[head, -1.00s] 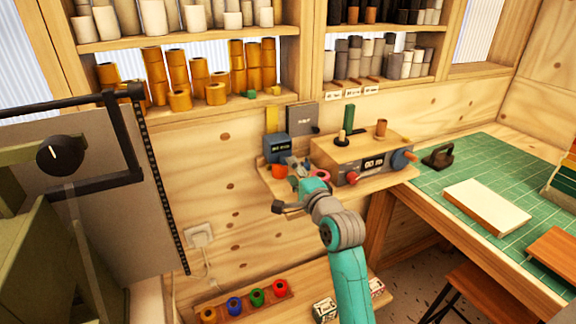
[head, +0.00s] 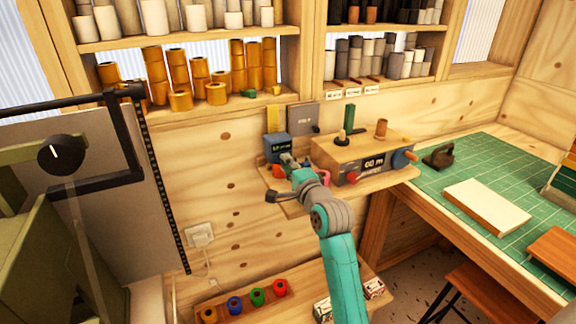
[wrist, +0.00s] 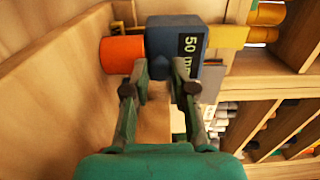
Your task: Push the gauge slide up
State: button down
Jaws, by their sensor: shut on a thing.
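The gauge slide is a blue-grey block (head: 277,145) with a small dark display, on an upright yellow strip (head: 272,118) against the back wall. In the wrist view the slide (wrist: 162,38) lies straight ahead, and its display shows a 50. My gripper (wrist: 160,72) has one finger at each side of the slide's near part and is shut on it. In the head view my gripper (head: 288,164) is at the slide's lower front and hides part of it. An orange roll (wrist: 121,55) is close beside the left finger.
A wooden box (head: 345,150) with a display, red knob and blue knob stands just right of my gripper. A grey panel (head: 303,116) is on the wall beside the strip. Shelves of rolls are above. A green cutting mat (head: 480,165) covers the right-hand bench.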

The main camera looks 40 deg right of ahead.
jog(key=shift+r, duration=0.1)
notch_tip(320, 180, up, 8)
dwell(0.4)
jog(key=c, duration=1)
grip_release()
jog(key=shift+o, duration=0.2)
jog(key=v, duration=1.2)
